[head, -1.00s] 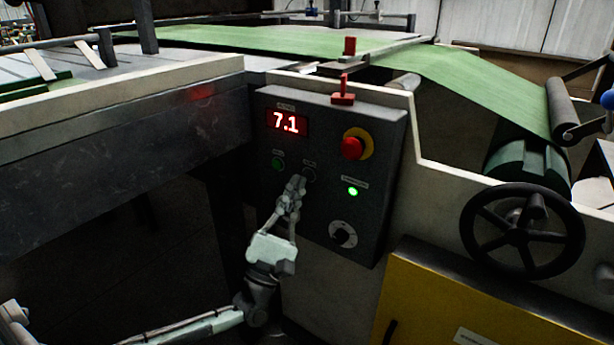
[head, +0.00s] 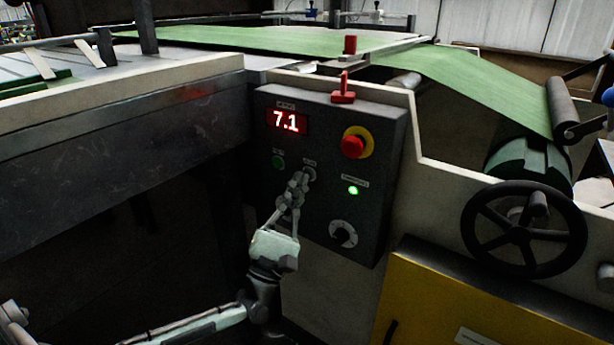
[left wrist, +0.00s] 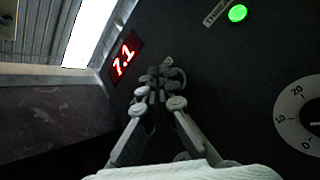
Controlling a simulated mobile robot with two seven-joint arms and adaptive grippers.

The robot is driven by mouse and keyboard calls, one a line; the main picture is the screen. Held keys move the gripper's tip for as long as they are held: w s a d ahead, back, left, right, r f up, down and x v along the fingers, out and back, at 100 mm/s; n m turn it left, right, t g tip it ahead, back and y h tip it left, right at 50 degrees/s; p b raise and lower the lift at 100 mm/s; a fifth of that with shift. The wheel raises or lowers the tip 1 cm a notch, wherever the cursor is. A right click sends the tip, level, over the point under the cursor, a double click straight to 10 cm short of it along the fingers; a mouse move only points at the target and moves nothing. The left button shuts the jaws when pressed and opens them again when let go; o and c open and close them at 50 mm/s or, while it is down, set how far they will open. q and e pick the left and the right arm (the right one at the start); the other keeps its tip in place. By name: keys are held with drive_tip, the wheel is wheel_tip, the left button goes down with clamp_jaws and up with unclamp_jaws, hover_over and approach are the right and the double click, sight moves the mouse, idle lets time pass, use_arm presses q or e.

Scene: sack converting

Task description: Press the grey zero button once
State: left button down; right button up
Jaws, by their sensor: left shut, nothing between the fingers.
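The grey zero button (head: 309,173) is on the dark control panel (head: 350,115), to the right of a green button (head: 278,162) and below the red display (head: 287,121), which reads 7.1. My left gripper (head: 300,180) is shut and empty, its fingertips at the lower left edge of the grey button. I cannot tell whether they touch it. In the left wrist view the shut fingertips (left wrist: 155,82) point at the panel below the display (left wrist: 124,57) and hide most of the button. My right gripper is not in view.
A red emergency stop (head: 352,146) on a yellow ring, a lit green lamp (head: 353,190) and a dial (head: 343,234) share the panel. A black handwheel (head: 522,230) stands to the right. A metal-edged table (head: 120,120) juts out at the left.

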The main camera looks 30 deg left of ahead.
use_arm(q)
drive_tip(key=shift+w+b, duration=0.3)
drive_tip(key=shift+w, duration=0.15)
idle(0.5)
drive_tip(key=shift+s, duration=0.85)
drive_tip(key=s+p, duration=0.2)
drive_tip(key=s, duration=0.3)
drive_tip(key=shift+a, duration=0.2)
drive_tip(key=shift+f, duration=0.1)
idle(0.8)
